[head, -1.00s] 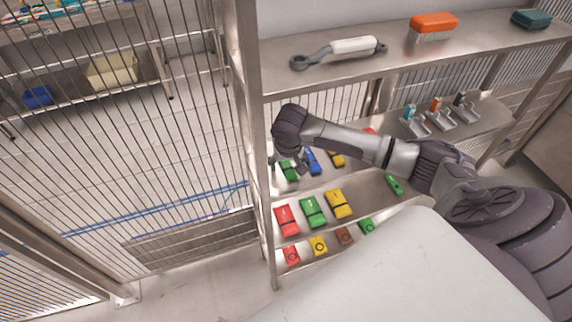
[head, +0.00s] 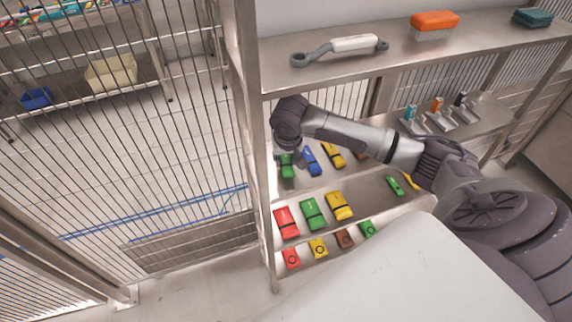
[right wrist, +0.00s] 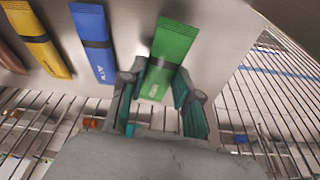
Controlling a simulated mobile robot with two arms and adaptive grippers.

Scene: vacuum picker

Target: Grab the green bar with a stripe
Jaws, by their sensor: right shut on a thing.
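The green bar (right wrist: 173,42) with a dark stripe across it is between the two fingers of my right gripper (right wrist: 160,88) in the right wrist view. The fingers are shut on its near part, around the stripe. In the head view the green bar (head: 287,168) is at the left end of the middle shelf, partly hidden by my right gripper (head: 284,154) above it. I cannot tell whether the bar is clear of the shelf. My left gripper is not in view.
A blue bar (head: 312,160) and a yellow bar (head: 333,154) lie just right of it. Red (head: 287,223), green (head: 313,213) and yellow (head: 339,206) packs lie lower. A shelf post (head: 253,130) stands close left; the upper shelf (head: 450,47) is above.

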